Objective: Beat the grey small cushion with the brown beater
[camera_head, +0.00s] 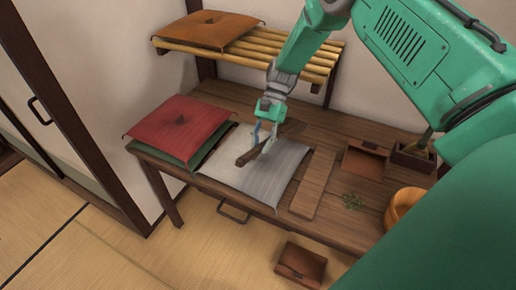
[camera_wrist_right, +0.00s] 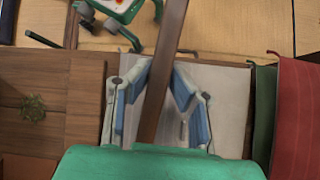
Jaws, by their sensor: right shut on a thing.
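The grey small cushion (camera_head: 268,172) lies flat on the wooden table, near its front edge, in the head view. It shows as a pale surface under the gripper in the right wrist view (camera_wrist_right: 221,100). My right gripper (camera_head: 264,134) is over the cushion's back part, shut on the brown beater (camera_head: 250,156). In the right wrist view the beater (camera_wrist_right: 172,40) runs as a long dark bar between the blue-padded fingers (camera_wrist_right: 160,70). Whether the beater touches the cushion I cannot tell. The gripper hides part of the beater. My left gripper is not in view.
A red cushion (camera_head: 178,122) lies on a green cushion (camera_head: 190,162) at the table's left. An orange cushion (camera_head: 208,30) lies on the slatted shelf (camera_head: 285,50).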

